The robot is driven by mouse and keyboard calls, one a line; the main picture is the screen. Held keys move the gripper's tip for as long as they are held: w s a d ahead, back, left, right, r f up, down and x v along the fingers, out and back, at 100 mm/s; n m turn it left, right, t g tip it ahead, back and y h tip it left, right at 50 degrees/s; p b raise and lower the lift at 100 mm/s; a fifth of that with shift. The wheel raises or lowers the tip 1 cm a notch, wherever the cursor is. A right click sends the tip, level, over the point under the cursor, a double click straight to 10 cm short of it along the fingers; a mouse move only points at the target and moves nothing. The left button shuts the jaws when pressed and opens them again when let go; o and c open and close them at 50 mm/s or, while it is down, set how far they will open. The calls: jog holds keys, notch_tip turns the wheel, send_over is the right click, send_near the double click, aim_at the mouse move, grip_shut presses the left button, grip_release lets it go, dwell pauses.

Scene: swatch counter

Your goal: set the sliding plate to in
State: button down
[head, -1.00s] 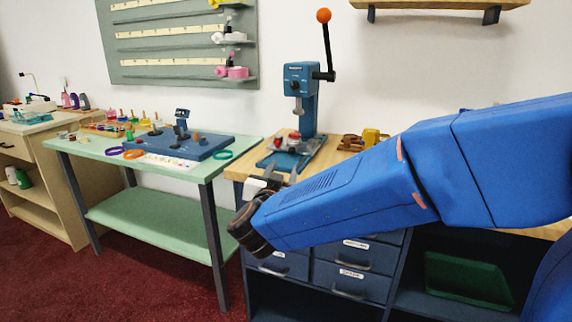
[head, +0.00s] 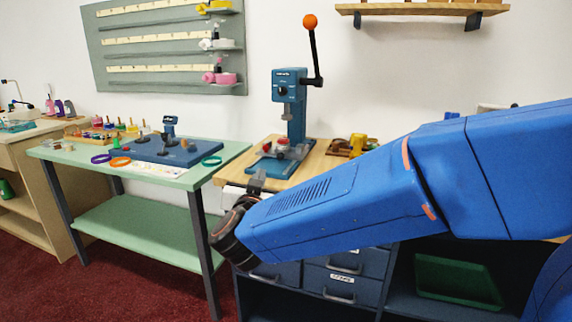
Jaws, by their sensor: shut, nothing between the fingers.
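The blue lever press (head: 290,98) stands on the wooden bench top, with an orange-knobbed lever (head: 311,22) pointing up. A small red and white part (head: 281,147) sits low on the press, above its blue base (head: 264,168). I take the sliding plate to be in this low area, but it is too small to tell whether it is in or out. My gripper (head: 256,182) is shut and empty, in front of the press base at the bench's front left edge. It looks apart from the press, though the depth is hard to judge.
A green table (head: 215,165) at left carries a blue control board (head: 150,155), coloured rings and small bottles. A yellow and brown item (head: 352,146) stands right of the press. Drawers (head: 340,287) lie below the bench. A wooden wall shelf (head: 420,8) hangs above.

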jog(key=w+a+r+n+g+y, duration=0.5)
jog(key=w+a+r+n+y, duration=0.35)
jog(key=n, duration=0.25)
jog(key=w+d+n+g+h, duration=0.1)
jog(key=d+n+g+h, duration=0.45)
jog(key=d, duration=1.55)
send_near(296, 156)
jog(key=f, duration=0.1)
jog(key=a+f+m, duration=0.1)
jog(key=f, duration=0.1)
jog(key=shift+w+a+f, duration=0.15)
jog(key=shift+w+f, duration=0.05)
jog(key=shift+f, duration=0.1)
jog(key=w, duration=0.3)
jog(key=shift+d+f, duration=0.3)
jog(key=shift+d, duration=0.1)
jog(key=shift+w+d, duration=0.2)
jog(key=shift+w, duration=0.4)
